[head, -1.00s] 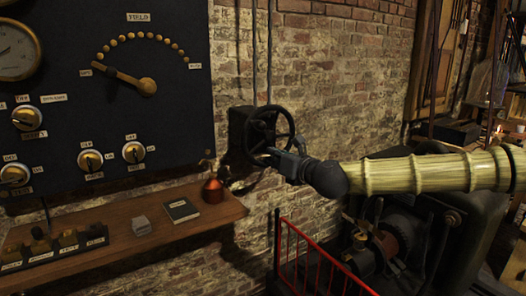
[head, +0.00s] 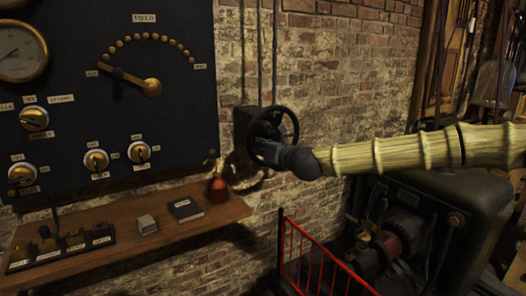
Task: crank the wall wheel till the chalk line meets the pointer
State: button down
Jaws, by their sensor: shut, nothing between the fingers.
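The black wall wheel (head: 292,121) stands out from a dark box (head: 242,125) on the brick wall, just right of the panel. My gripper (head: 262,148) is at the wheel's lower left, overlapping its rim and hub in the picture. The fingers are small and dark against the wheel; they are shut with nothing seen between them. I cannot tell whether they touch the rim or the crank. My arm comes in from the right and hides the lower right of the wheel. No chalk line or pointer on the wheel can be made out.
The dark panel (head: 95,160) carries a brass lever dial (head: 152,88), a round gauge and several knobs. A wooden shelf (head: 125,235) below holds a red-orange vessel (head: 218,190), a dark book (head: 186,209) and a grey block. A red railing (head: 320,262) and a machine stand at lower right.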

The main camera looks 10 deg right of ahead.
jog(key=shift+s+d+r, duration=0.1)
jog(key=shift+d+r, duration=0.1)
jog(key=shift+r, duration=0.35)
jog(key=shift+s+d+r, duration=0.1)
jog(key=shift+d+r, duration=0.05)
jog(key=shift+r, duration=0.4)
jog(key=shift+d+r+m, duration=0.3)
jog(key=shift+r, duration=0.5)
jog(key=f+b, duration=0.1)
jog(key=a+f+b, duration=0.1)
jog(key=f+b, duration=0.2)
jog(key=shift+w+a, duration=0.2)
jog(key=shift+w, duration=0.05)
jog(key=v, duration=1)
